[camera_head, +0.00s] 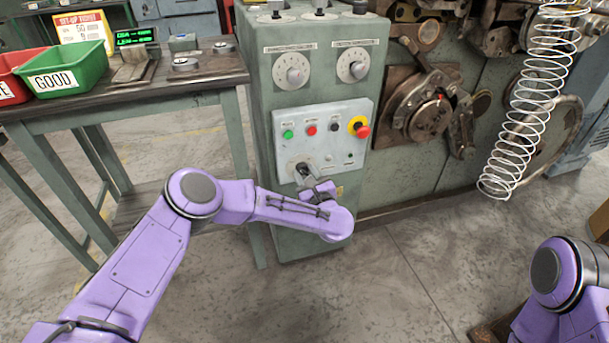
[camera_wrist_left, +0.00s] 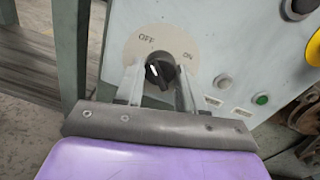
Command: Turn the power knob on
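The power knob is black with a white mark and sits on a round plate lettered OFF and ON. In the left wrist view the knob (camera_wrist_left: 163,73) lies between the two fingers of my left gripper (camera_wrist_left: 158,90). The fingers stand apart, one on each side of it, with a gap at the left finger; I cannot tell whether the right finger touches. The white mark lies on the knob's left part, below OFF. In the head view the knob (camera_head: 303,169) is low on the control panel (camera_head: 325,150), partly hidden by my left gripper (camera_head: 311,181). My right gripper is out of view.
Above the knob are a green button (camera_head: 288,134), a red button (camera_head: 311,130) and a red emergency stop (camera_head: 362,131) on yellow. A workbench (camera_head: 120,100) stands left of the cabinet. The coiling machine (camera_head: 430,105) and a hanging spring (camera_head: 530,100) are right.

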